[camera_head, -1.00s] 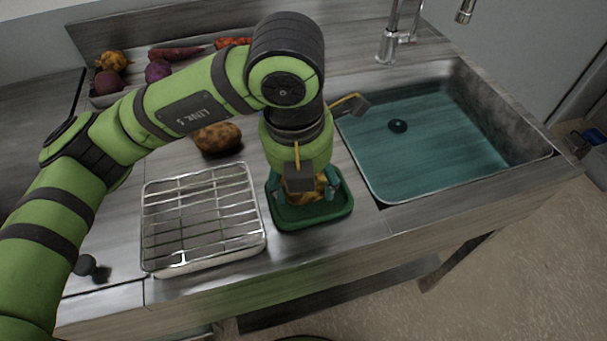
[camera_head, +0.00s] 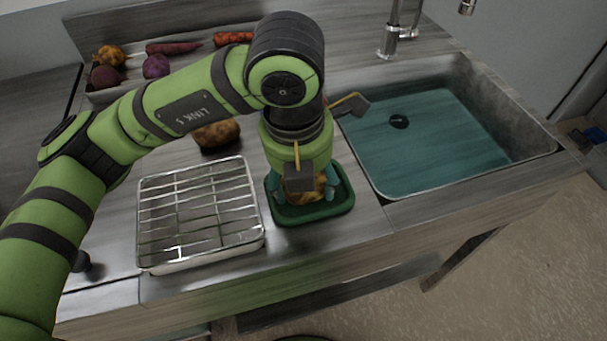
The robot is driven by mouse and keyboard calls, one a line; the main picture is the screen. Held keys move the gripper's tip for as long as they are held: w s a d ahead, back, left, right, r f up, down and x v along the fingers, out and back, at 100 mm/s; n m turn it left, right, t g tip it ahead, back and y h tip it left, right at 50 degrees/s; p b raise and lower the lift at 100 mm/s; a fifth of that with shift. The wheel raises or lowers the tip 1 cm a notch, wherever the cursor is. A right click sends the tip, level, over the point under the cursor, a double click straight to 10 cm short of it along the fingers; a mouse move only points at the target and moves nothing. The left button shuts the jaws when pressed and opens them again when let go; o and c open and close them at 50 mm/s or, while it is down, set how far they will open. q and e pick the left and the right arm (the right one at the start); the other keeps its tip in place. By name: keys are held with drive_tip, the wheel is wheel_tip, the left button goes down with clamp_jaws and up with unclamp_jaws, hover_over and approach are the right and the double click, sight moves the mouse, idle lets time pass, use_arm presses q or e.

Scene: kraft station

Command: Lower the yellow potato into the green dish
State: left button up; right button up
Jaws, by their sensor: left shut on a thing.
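The green dish (camera_head: 312,213) sits on the counter between the wire rack and the sink. My left gripper (camera_head: 305,190) points down over the dish, its teal fingers spread around the yellow potato (camera_head: 320,186). It is shut on the potato, which is mostly hidden behind the gripper body. The potato is within the dish's outline; I cannot tell whether it touches the dish floor. My right gripper is not in view.
A wire rack (camera_head: 198,215) stands just left of the dish. A brown potato (camera_head: 217,135) lies behind the rack. The sink (camera_head: 430,140) with teal water is at the right. A tray (camera_head: 104,97) of several vegetables is at the back left, partly behind my arm.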

use_arm(q)
drive_tip(key=shift+f, duration=0.2)
drive_tip(key=o, duration=1.3)
